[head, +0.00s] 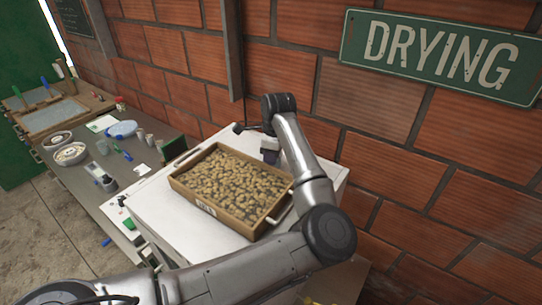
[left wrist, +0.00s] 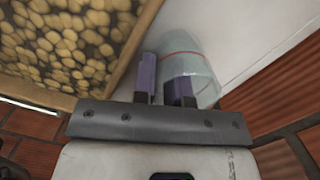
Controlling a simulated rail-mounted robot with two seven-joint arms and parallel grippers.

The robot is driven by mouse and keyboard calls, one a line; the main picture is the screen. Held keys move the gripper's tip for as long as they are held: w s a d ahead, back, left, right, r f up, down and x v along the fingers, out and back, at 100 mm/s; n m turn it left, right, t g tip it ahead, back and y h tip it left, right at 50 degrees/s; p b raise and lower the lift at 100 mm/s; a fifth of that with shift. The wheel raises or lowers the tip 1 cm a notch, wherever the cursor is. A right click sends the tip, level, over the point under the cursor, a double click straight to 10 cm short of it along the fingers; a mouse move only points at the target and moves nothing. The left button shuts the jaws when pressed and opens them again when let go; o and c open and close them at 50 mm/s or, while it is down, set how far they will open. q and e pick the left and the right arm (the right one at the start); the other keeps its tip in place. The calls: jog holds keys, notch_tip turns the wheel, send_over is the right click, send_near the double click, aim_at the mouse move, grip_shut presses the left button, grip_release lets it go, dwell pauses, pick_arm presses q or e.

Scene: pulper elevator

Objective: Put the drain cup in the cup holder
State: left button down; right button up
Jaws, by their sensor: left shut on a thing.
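The drain cup looks to be the clear cup with a red line (left wrist: 203,62) in the left wrist view. It stands or hangs beside the wooden tray, close to a white surface. My left gripper (left wrist: 164,84) has one purple finger at the cup's near side and the other overlapping the cup, and is shut on it, seemingly on its wall. In the head view my left gripper (head: 262,135) is behind the tray, near the brick wall; the cup is not clear there. I cannot make out the cup holder. My right gripper is not in view.
A wooden tray of beans (head: 225,190) sits on a white top (head: 155,215), right beside my left gripper. The brick wall (head: 370,100) is close behind. A grey bench (head: 85,175) at the left holds bowls (head: 70,154), small cups and tools.

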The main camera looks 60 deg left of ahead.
pick_arm(q)
jog(key=c, duration=1.4)
grip_release()
jog(key=r, duration=0.8)
jog(key=w+d+r, duration=0.1)
jog(key=r, duration=0.3)
jog(key=shift+r, duration=0.1)
